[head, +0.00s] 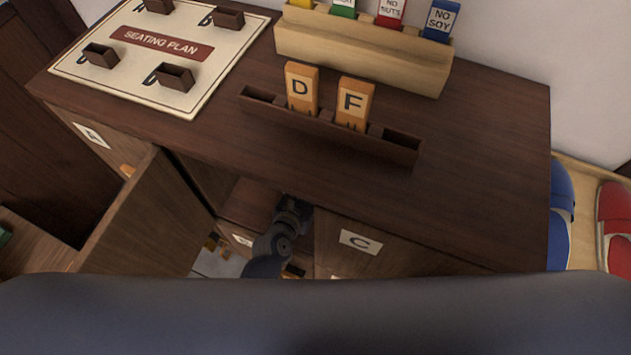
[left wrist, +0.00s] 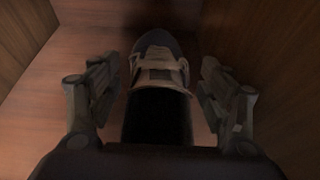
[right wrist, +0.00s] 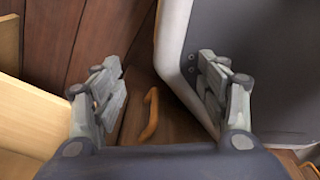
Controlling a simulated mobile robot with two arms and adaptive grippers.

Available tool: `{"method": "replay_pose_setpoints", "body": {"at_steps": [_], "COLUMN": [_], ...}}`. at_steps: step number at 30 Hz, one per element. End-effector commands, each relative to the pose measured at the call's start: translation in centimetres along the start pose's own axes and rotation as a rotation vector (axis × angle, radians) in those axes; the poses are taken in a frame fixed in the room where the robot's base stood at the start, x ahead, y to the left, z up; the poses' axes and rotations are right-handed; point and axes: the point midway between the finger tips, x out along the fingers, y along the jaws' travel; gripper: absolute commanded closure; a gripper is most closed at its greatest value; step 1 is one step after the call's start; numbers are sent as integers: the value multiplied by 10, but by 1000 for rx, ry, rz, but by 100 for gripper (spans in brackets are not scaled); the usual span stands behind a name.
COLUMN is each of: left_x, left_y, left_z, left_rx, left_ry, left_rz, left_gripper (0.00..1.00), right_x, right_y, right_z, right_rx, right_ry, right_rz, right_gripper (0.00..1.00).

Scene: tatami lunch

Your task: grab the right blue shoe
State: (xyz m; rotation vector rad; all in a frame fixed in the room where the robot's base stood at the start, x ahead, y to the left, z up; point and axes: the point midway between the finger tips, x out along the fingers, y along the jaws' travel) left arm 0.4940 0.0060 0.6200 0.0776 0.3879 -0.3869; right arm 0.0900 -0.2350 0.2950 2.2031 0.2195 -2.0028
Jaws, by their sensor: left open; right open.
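A blue shoe (head: 562,195) shows at the right edge of the head view, on a light wooden surface beyond the cabinet, partly hidden by the cabinet edge. Only one blue shoe can be made out. In the left wrist view, a dark shoe with tan straps (left wrist: 160,68) lies in a wooden compartment; its colour does not read as blue in this dim light. My left gripper (left wrist: 161,82) is open, its fingers on either side of that shoe. My right gripper (right wrist: 158,68) is open and empty, near an orange handle (right wrist: 150,115).
A red shoe (head: 613,215) is right of the blue one. The dark cabinet top (head: 480,150) carries a seating plan board (head: 100,30), a holder with D and F blocks (head: 270,110), and a rack of labelled blocks (head: 360,55). An open cabinet door (head: 150,220) stands at left.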

Motion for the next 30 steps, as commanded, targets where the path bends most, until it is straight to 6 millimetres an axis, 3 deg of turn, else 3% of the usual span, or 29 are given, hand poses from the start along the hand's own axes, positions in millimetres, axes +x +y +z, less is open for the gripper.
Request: {"method": "replay_pose_setpoints", "body": {"at_steps": [2,10,20,30], "left_x": [0,0,-1,-16], "left_y": [0,0,0,0], "left_z": [0,0,4,41], "left_rx": [0,0,0,-1], "left_ry": [0,0,-3,-4], "left_rz": [0,0,1,1], "left_gripper": [28,87,87,87], "right_x": [0,0,-3,-42], "right_y": [0,0,0,0], "right_z": [0,0,1,-2], "right_rx": [0,-1,-1,-1], "right_ry": [0,-1,-2,-3], "right_rz": [0,0,0,0], "right_gripper": [32,32,32,32]}}
